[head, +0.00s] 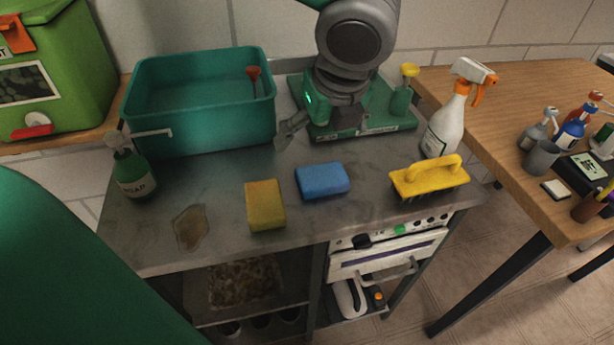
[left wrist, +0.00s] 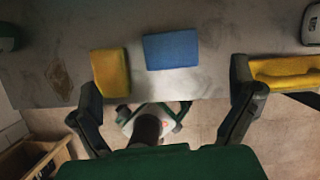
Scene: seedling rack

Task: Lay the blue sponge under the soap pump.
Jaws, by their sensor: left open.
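The blue sponge (head: 322,181) lies flat near the middle of the grey metal counter; it also shows in the left wrist view (left wrist: 171,49). The soap pump (head: 134,173), a dark green bottle labelled SOAP, stands upright at the counter's left. My left gripper (head: 318,137) is open and empty, behind the blue sponge in the head view, by the green tray. Its far finger is partly hidden there. Both spread fingers show in the left wrist view (left wrist: 165,104). My right gripper is not in view.
A yellow sponge (head: 265,205) lies left of the blue one. A brown stain (head: 190,227) lies near the soap pump. A teal basin (head: 205,135), green tray (head: 400,126), spray bottle (head: 444,125) and yellow brush (head: 430,180) stand around. Counter between stain and basin is clear.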

